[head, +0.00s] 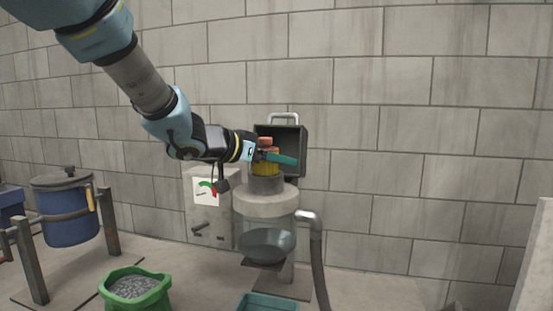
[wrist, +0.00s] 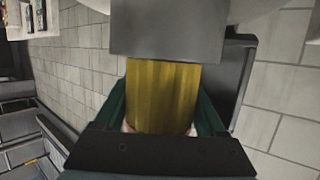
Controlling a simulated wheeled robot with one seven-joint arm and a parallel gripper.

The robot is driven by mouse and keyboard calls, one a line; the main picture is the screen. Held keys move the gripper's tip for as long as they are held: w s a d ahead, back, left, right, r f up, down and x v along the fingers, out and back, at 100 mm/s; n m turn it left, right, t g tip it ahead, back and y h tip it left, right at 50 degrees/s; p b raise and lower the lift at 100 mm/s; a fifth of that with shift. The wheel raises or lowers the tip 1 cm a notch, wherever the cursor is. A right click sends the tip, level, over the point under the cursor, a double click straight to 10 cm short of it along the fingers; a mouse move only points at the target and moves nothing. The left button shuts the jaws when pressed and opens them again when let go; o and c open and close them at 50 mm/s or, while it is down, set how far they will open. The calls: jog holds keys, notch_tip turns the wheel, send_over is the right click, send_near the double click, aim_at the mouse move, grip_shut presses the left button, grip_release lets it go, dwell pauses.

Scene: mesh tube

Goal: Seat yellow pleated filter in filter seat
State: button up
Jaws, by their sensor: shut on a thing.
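The yellow pleated filter (head: 266,169) is upright in the head view, with an orange-brown top end. My gripper (head: 274,156) is shut on it near its top, with a teal finger across the front. The filter seat, a grey round collar (head: 267,185), is directly below. The filter's lower end meets or enters the collar; how deep it sits cannot be told. In the wrist view the yellow filter (wrist: 162,92) is between the green fingers of my gripper (wrist: 163,104). The grey collar (wrist: 172,32) covers its far end.
A dark open lid (head: 289,142) with a handle stands behind the seat. A pale round housing (head: 265,202) carries the collar. A gauge box (head: 206,205) is at its left, a grey hose (head: 318,255) at its right. A green sack (head: 134,288) and blue pot (head: 67,212) stand left.

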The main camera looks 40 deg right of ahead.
aim_at(255, 165)
jog(key=shift+f+b, duration=0.75)
jog(key=shift+f, duration=0.55)
jog(key=o, duration=1.5)
jog(key=shift+c, duration=0.2)
jog(key=shift+a, duration=0.1)
jog(key=b+v, duration=0.1)
jog(key=v, duration=0.9)
jog(key=shift+a+r+b, duration=0.1)
jog(key=shift+a+b, duration=0.2)
